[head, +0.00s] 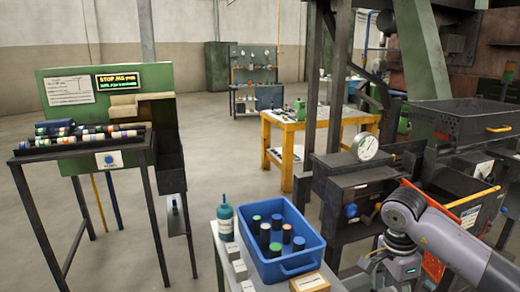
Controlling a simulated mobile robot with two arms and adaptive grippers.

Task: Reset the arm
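My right arm comes in from the lower right, with its elbow-like joint bent down. My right gripper (370,262) is at its end, low in the picture, beside the right side of the blue bin and in front of the dark machine. It is small and partly covered by the wrist, so its opening is unclear. I see nothing clearly held in it. My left arm and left gripper are not in view.
A blue bin (309,257) with several dark cylinders stands on a grey table beside a teal bottle (225,217). A rack (85,152) of cylinders is at left. The furnace machine with a gauge (366,147) is at right. Floor between is clear.

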